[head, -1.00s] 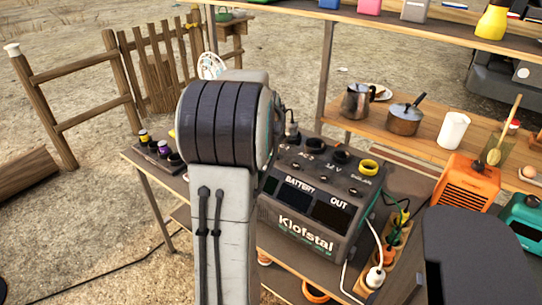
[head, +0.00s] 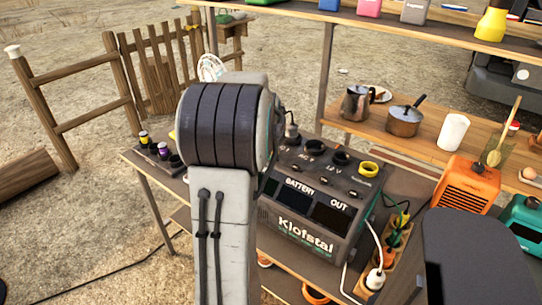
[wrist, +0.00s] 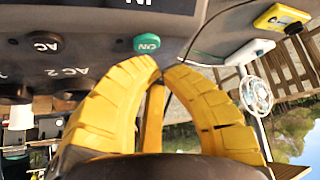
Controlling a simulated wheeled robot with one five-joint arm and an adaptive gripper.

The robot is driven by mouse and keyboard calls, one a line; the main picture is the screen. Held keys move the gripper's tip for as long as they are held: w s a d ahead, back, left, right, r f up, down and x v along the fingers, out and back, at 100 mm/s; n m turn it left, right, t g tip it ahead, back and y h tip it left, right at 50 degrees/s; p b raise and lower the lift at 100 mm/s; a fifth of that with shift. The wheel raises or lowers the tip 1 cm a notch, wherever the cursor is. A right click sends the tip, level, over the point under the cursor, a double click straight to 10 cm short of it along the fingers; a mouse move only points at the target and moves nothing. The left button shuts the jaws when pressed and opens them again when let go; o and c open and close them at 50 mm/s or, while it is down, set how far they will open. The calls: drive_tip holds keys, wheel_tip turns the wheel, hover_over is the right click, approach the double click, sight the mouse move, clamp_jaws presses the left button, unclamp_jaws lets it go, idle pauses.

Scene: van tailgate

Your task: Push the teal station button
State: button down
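The teal station button (wrist: 147,44), marked ON, sits on the dark face of the power station in the wrist view. My gripper (wrist: 161,68) has its two yellow fingers drawn together at the tips, with nothing seen between them. The tips are just below and slightly right of the button in the picture; I cannot tell whether they touch it. In the head view the Klofstal power station (head: 317,236) stands on the table, partly behind my arm. The teal button and my gripper are hidden there by my arm.
A cable and a yellow device (wrist: 281,17) are to the right. In the head view, a plugged power strip (head: 384,268) and an orange heater (head: 468,183) stand right of the station. Small dark jars (head: 163,150) are on the left.

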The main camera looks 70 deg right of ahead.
drive_tip(key=shift+f, duration=0.2)
drive_tip(key=shift+f+b, duration=0.3)
drive_tip(key=shift+b, duration=0.2)
drive_tip(key=shift+f, duration=0.15)
idle(0.7)
drive_tip(key=shift+r, duration=0.65)
drive_tip(key=shift+r+p, duration=0.1)
drive_tip(key=shift+p, duration=0.25)
drive_tip(key=shift+r+p, duration=2.1)
drive_tip(key=shift+r, duration=0.85)
